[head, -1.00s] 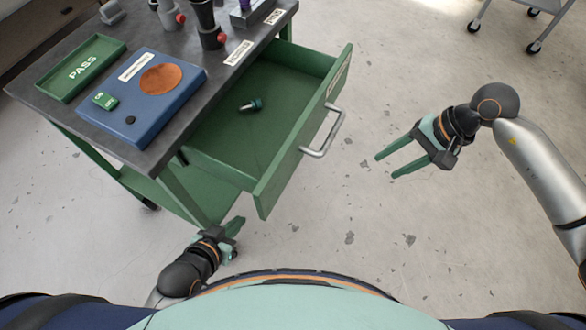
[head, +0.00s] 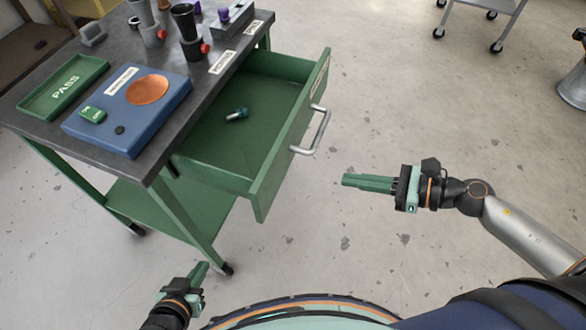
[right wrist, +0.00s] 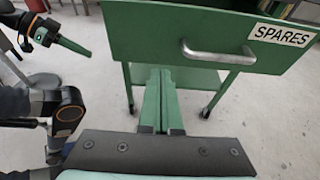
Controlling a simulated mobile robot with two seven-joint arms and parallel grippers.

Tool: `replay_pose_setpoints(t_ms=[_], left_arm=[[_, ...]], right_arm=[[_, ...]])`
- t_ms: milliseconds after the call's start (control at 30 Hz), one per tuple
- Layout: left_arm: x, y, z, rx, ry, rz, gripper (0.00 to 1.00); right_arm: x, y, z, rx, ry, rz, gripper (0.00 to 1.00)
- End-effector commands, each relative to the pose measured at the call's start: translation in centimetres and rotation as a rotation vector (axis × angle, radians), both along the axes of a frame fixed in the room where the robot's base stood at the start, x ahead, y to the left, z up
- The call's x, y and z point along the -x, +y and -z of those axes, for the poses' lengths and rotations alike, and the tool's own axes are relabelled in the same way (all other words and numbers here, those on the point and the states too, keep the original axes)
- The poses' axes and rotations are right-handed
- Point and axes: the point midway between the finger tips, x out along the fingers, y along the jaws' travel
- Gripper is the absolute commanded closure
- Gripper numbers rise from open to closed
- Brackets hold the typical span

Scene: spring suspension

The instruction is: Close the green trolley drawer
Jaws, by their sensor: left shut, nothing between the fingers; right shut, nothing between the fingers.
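The green trolley drawer (head: 262,190) stands pulled out from under the dark trolley top, with a small dark teal part (head: 237,114) lying inside. Its front carries a silver bar handle (head: 318,133); the right wrist view shows this handle (right wrist: 216,52) and a SPARES label (right wrist: 283,36). My right gripper (head: 346,180) is shut and empty, to the right of the drawer front and apart from it, pointing toward it. In the right wrist view its fingers (right wrist: 160,75) point at the drawer front below the handle. My left gripper (head: 204,268) is shut and empty, low in front of the trolley.
On the trolley top (head: 140,170) are a green PASS tray (head: 40,100), a blue box with a copper disc (head: 110,130) and dark cylinders (head: 187,32). A grey cart (head: 480,5) stands at the back right. The floor right of the drawer is clear.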

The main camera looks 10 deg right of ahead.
Motion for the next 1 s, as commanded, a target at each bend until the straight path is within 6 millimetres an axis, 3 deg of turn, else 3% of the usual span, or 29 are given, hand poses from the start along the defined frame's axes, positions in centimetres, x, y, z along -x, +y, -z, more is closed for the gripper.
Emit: replay_pose_setpoints(t_ms=[700, 1000], left_arm=[[-0.2, -0.5, -1.0, 0.01, -0.002, 0.001, 1.0], [-0.4, -0.6, -1.3, 0.014, -0.009, 0.0, 1.0]], right_arm=[[-6.1, 9.0, 2.4, 0.0, -0.006, -0.005, 1.0], [-7.1, 10.5, 2.7, 0.003, -0.002, -0.002, 1.0]])
